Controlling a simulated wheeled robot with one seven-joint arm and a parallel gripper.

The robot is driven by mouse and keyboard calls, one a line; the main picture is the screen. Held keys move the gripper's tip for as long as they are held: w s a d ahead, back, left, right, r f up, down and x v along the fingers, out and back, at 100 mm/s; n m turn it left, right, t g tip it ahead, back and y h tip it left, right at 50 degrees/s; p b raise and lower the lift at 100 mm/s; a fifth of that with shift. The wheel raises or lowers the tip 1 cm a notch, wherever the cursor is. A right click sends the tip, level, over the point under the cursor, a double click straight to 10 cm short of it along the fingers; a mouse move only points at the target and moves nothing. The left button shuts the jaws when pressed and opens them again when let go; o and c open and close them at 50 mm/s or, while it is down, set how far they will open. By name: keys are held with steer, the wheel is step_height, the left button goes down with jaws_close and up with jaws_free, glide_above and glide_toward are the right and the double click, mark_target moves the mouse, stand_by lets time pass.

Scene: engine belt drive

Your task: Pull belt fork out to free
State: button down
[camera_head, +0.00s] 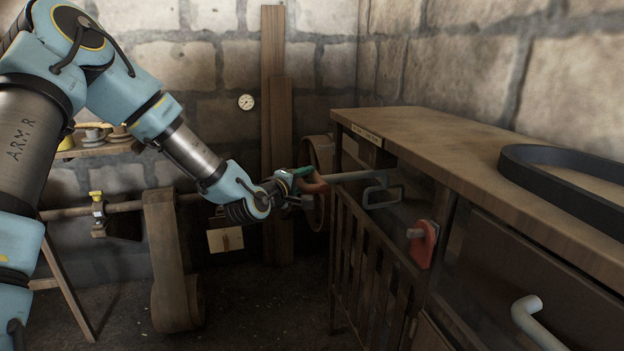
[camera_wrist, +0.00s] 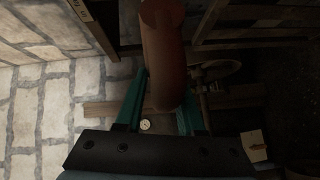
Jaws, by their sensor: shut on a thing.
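The belt fork's grey rod (camera_head: 345,176) runs sideways at the bench's left end, with a bent grey fork end (camera_head: 382,194) on its right. Its reddish-brown handle (camera_head: 314,186) is at the rod's left end. My gripper (camera_head: 304,184) is shut on this handle, reaching in from the left. In the wrist view the brown handle (camera_wrist: 163,55) lies between the green fingers of my gripper (camera_wrist: 161,98). The handle hides part of the view beyond it. I cannot tell whether the fork touches any belt.
A wooden bench (camera_head: 440,135) with a slatted front stands at right, carrying a black belt loop (camera_head: 570,185). A red bracket (camera_head: 424,245) and a grey bent handle (camera_head: 528,310) stick out of its front. A wide brown belt (camera_head: 163,245) hangs from a shaft (camera_head: 125,206) at left.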

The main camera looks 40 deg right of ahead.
steer(key=shift+w+a+f+y, duration=0.15)
steer(key=shift+a+f+y, duration=0.2)
steer(key=shift+f, duration=0.3)
steer(key=c, duration=0.8)
jaws_free()
steer(key=shift+o, duration=0.6)
steer(key=shift+r, duration=0.25)
steer(key=shift+d+r, duration=0.15)
steer(key=b+v, duration=0.1)
steer(key=v, duration=1)
steer(key=shift+f+b, duration=0.25)
steer(key=shift+b, duration=0.05)
steer(key=shift+w, duration=0.1)
